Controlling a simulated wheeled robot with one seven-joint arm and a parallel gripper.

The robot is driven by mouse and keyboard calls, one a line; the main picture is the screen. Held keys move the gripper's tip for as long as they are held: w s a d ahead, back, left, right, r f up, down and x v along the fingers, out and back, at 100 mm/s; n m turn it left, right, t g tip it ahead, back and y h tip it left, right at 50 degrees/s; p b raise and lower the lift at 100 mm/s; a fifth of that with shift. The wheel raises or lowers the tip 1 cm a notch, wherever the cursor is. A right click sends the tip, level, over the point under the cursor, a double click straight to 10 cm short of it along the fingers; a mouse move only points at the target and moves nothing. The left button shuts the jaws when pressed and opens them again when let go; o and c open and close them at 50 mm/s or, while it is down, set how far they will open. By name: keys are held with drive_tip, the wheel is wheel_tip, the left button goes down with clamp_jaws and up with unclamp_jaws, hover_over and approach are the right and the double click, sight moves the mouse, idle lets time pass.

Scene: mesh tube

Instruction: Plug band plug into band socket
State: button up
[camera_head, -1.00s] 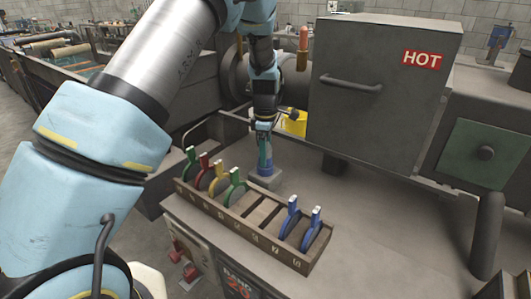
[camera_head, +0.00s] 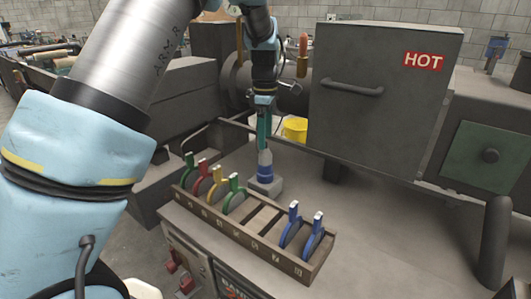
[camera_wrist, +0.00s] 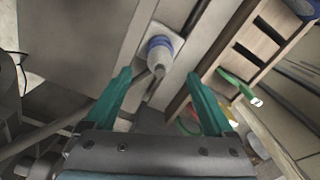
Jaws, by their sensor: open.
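The band plug (camera_head: 265,163), a pale grey piece with a blue band, stands upright on the grey block-like band socket (camera_head: 266,187) on the bench. How deep it sits cannot be told. My gripper (camera_head: 264,142) points down just above the plug, with its teal fingers near the plug's top. In the wrist view, my gripper (camera_wrist: 158,78) is open with nothing between its fingertips. There the plug (camera_wrist: 160,48) shows end-on beyond the fingertips, apart from both.
A wooden rack (camera_head: 236,229) in front holds green, red, yellow and blue ring-shaped tools, with bare slots between. A grey cabinet marked HOT (camera_head: 385,95) stands to the right. A yellow bucket (camera_head: 295,129) is behind.

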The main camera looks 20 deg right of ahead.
drive_tip(key=shift+r, duration=1)
drive_tip(key=shift+a, duration=0.1)
drive_tip(key=a+m, duration=0.4)
drive_tip(key=a, duration=1.6)
drive_tip(key=s+a+f+m+t, duration=0.1)
drive_tip(key=s+a+f+m, duration=0.1)
drive_tip(key=s+a+m, duration=0.5)
drive_tip(key=s+a, duration=0.4)
drive_tip(key=a, duration=0.5)
drive_tip(key=shift+a+f+m+t, duration=0.15)
drive_tip(key=shift+a+m+t, duration=0.15)
drive_tip(key=shift+w, duration=0.1)
